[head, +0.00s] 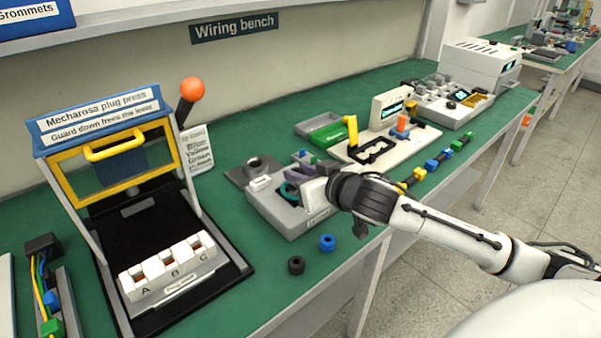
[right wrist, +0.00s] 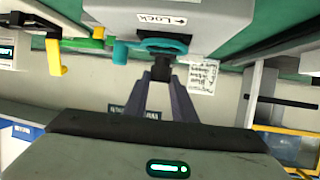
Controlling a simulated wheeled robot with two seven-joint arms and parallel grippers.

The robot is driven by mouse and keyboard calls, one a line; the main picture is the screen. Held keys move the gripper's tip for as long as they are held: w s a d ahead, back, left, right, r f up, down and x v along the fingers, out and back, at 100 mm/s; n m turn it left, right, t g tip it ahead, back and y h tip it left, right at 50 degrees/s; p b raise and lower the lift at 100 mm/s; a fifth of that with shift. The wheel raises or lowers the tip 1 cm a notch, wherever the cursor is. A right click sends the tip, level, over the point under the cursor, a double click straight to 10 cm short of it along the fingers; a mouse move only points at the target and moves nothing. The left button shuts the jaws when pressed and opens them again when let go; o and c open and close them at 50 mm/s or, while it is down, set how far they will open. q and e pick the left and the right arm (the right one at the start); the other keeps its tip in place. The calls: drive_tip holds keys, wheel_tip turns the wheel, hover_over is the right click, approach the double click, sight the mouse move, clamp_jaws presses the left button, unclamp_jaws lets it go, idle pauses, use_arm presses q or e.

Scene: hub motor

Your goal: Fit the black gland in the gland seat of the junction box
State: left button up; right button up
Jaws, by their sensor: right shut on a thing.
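The junction box (head: 283,222) is a grey housing near the bench's front edge. A teal ring (head: 287,193) sits on it; the ring also shows in the right wrist view (right wrist: 152,46), beside a "Lock" label. My right gripper (right wrist: 161,78) is shut on a small dark piece, seemingly the black gland (right wrist: 162,70), close to the teal ring. The gripper and ring partly hide the gland seat, so I cannot tell whether the gland is in it. In the head view my right wrist covers the box's right side. My left gripper is not in view.
The plug press (head: 106,125) stands left.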

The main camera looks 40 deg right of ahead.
drive_tip(key=shift+f+b, duration=0.5)
drive_tip(key=shift+f, duration=0.45)
idle(0.4)
drive_tip(key=o, duration=1.1)
drive_tip(key=v, duration=1)
drive_tip(key=shift+s, duration=0.2)
